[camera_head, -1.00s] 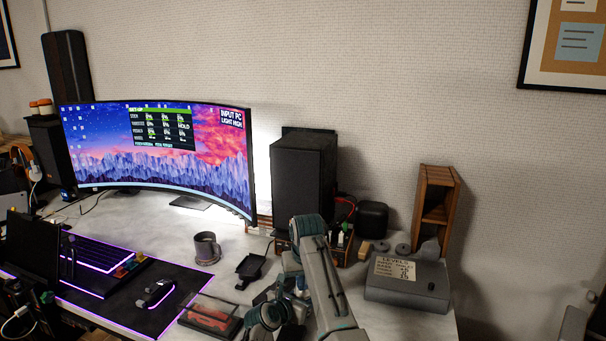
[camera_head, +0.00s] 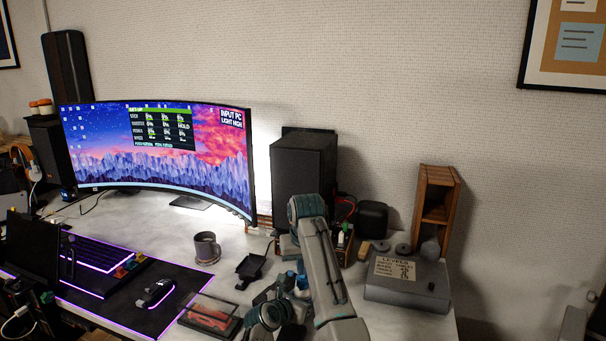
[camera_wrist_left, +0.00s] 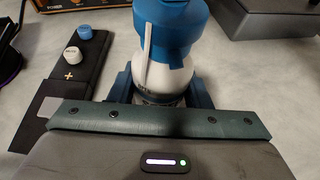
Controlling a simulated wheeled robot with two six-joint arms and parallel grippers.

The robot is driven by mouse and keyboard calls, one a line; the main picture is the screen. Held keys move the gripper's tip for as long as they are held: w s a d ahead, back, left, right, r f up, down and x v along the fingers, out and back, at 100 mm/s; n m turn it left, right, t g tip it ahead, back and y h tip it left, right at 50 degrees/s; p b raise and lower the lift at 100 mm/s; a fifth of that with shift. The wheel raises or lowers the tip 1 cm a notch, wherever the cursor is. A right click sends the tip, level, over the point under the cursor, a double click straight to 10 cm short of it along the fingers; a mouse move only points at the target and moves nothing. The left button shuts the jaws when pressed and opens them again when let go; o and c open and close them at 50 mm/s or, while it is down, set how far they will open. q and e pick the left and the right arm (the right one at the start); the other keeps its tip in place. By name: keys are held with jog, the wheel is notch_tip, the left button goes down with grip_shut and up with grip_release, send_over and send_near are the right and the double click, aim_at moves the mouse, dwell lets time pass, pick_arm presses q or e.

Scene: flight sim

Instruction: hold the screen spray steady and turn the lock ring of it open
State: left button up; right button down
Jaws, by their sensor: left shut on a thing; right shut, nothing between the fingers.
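The screen spray is a white bottle (camera_wrist_left: 178,80) with a blue top, upright in the left wrist view; its blue part (camera_head: 291,274) shows small in the head view. My left gripper (camera_wrist_left: 160,92) is shut on the bottle's lower body, one finger on each side. In the head view its wrist is low at the desk's front, partly hidden. My right arm stands beside and above the spray in the head view. Its gripper (camera_head: 297,262) is shut and empty near the spray, small and largely hidden by the arm. The lock ring cannot be made out clearly.
A black panel with two knobs (camera_wrist_left: 76,68) lies left of the spray in the wrist view.

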jog(key=shift+r, duration=0.3)
pick_arm(q)
jog(key=o, duration=1.1)
jog(key=shift+o, duration=0.2)
